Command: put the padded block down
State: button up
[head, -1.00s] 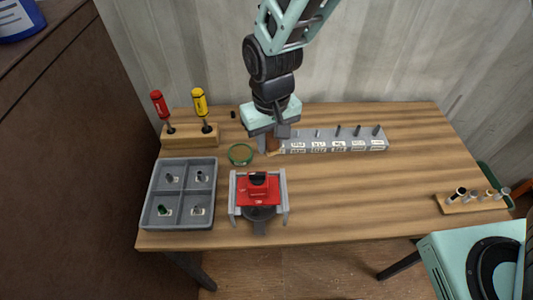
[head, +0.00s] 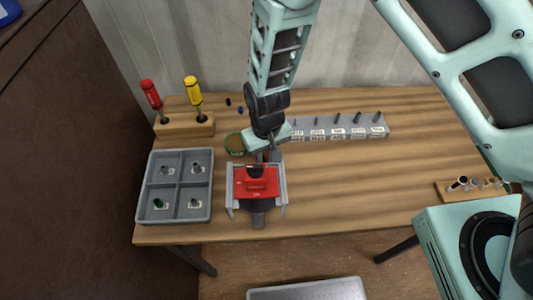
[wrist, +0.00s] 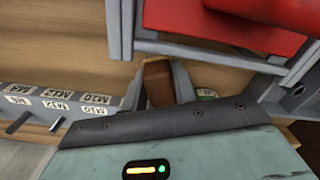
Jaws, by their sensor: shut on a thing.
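My gripper (head: 268,155) is shut on the padded block, a small brown piece pinched between the two grey fingers (wrist: 159,85) in the wrist view. The padded block (wrist: 158,82) is mostly hidden in the head view by my gripper. My gripper is just behind the red-topped grey vise (head: 257,187). The red part and grey frame of the vise fill the upper right of the wrist view, close beyond the fingers. I cannot tell whether the block touches the table.
A green ring (head: 235,145) lies left of my gripper. A labelled rack of pins (head: 340,132) runs along the back. A grey four-compartment tray (head: 152,190) and a screwdriver stand (head: 186,127) are at the left. Right of the vise, the wooden table (head: 360,185) is clear.

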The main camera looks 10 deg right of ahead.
jog(key=shift+f, duration=0.7)
jog(key=shift+f, duration=0.2)
jog(key=o, duration=0.9)
jog(key=shift+r, duration=0.1)
notch_tip(320, 180, up, 12)
jog(key=b, duration=0.3)
jog(key=shift+r, duration=0.2)
